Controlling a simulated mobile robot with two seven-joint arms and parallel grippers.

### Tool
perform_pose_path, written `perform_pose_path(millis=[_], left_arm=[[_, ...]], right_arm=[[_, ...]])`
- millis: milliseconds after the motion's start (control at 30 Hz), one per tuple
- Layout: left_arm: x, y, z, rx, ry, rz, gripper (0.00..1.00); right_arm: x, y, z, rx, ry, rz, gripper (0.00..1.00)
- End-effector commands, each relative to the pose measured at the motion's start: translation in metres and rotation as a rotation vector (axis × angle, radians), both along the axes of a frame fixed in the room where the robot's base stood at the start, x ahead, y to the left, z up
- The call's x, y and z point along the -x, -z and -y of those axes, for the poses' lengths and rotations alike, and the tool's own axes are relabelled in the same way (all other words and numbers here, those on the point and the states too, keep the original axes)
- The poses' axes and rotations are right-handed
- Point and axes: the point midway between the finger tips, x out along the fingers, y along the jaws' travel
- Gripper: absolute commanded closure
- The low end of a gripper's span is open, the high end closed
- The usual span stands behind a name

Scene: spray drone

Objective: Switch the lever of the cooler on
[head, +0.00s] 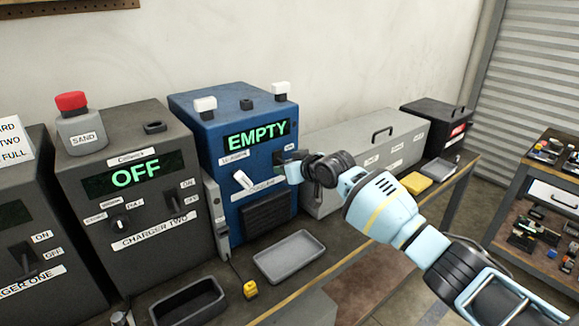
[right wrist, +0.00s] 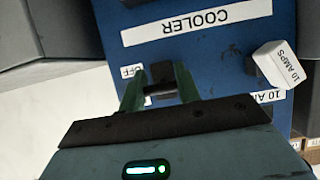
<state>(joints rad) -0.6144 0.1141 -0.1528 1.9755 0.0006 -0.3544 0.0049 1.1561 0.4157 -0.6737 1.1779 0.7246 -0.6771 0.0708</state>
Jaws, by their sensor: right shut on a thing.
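The cooler (head: 205,150) is a blue box against the wall with a lit green display reading EMPTY (head: 257,135). In the right wrist view, upside down, its blue front (right wrist: 215,55) carries a COOLER label (right wrist: 197,22). My right gripper (head: 285,168) is at the right side of the cooler's front. Its fingers (right wrist: 160,88) are shut on the small dark lever (right wrist: 162,72), beside a partly covered OFF label (right wrist: 130,71). My left gripper is not in view.
Charger two (head: 85,200), display OFF, stands left of the cooler. A grey tray (head: 262,268) and a black bin (head: 160,312) lie in front. A grey case (head: 335,135) is behind my right arm. A white 10 AMPS block (right wrist: 275,62) is close to the fingers.

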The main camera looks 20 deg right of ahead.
Motion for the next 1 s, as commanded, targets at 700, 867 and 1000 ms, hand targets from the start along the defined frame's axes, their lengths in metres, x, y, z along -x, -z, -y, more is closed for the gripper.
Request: perform_pose_path(millis=[700,867,1000], left_arm=[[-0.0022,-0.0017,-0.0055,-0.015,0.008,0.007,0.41],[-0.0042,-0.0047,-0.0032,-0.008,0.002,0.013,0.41],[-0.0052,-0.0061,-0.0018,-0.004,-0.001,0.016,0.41]], right_arm=[[-0.0022,-0.0181,-0.0016,0.147,-0.001,-0.409,0.9],[-0.0021,-0.0183,-0.0011,0.155,0.0,-0.43,0.9],[-0.0021,-0.0186,-0.0009,0.156,0.0,-0.434,0.9]])
